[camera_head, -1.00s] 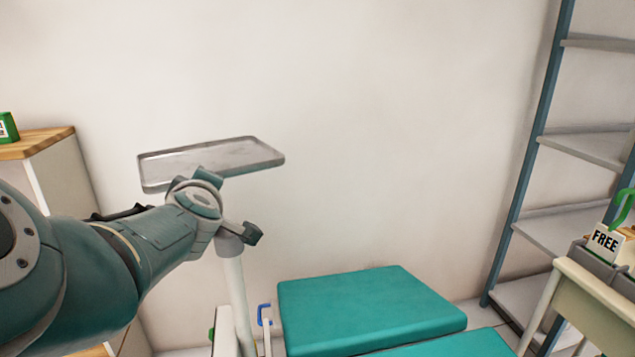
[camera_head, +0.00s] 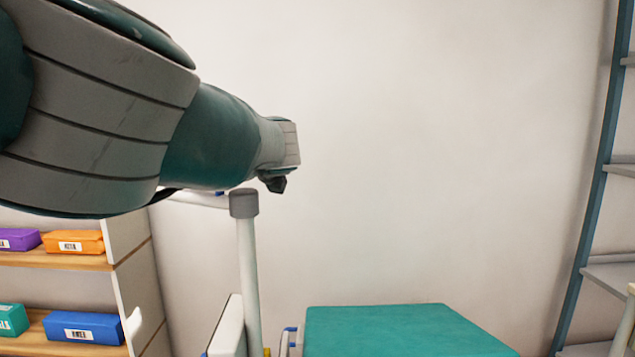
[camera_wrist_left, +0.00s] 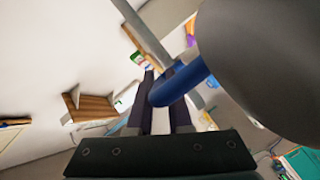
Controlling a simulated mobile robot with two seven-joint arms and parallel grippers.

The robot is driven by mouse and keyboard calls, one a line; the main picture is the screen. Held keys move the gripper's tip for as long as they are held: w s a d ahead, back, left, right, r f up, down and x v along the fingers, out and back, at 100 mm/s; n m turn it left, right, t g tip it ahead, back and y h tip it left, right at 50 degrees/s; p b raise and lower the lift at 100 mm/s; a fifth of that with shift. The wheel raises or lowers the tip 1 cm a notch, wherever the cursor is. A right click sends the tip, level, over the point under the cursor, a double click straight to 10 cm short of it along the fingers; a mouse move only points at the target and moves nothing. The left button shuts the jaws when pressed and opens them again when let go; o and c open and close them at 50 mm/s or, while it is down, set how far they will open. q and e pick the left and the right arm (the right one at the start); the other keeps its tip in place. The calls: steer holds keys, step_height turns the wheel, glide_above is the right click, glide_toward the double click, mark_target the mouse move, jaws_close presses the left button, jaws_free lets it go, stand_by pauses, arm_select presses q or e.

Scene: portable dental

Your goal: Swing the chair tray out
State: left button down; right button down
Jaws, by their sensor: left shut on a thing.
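The chair's pale upright post (camera_head: 248,275) stands left of the teal chair seat (camera_head: 400,330), with a grey cap on top. A short pale swing arm (camera_head: 198,199) runs left from the cap and passes behind my left arm. The tray is hidden behind my left arm in the head view. In the left wrist view, my left gripper (camera_wrist_left: 165,90) is shut on a blue handle (camera_wrist_left: 185,83), which lies between its dark fingers. In the head view its fingers are hidden. My right gripper is in neither view.
A shelf unit with colored boxes (camera_head: 80,328) stands at the lower left, near the post. A tall blue-framed rack (camera_head: 597,190) stands at the right. The wall above the seat is clear.

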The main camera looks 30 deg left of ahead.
arm_select(q)
steer(key=shift+s+f+n+g+b, duration=0.15)
steer(key=shift+s+n+g+b, duration=0.25)
steer(key=shift+g+b, duration=0.15)
steer(key=shift+a, duration=0.1)
steer(key=c, duration=0.8)
jaws_free()
steer(key=shift+c, duration=0.2)
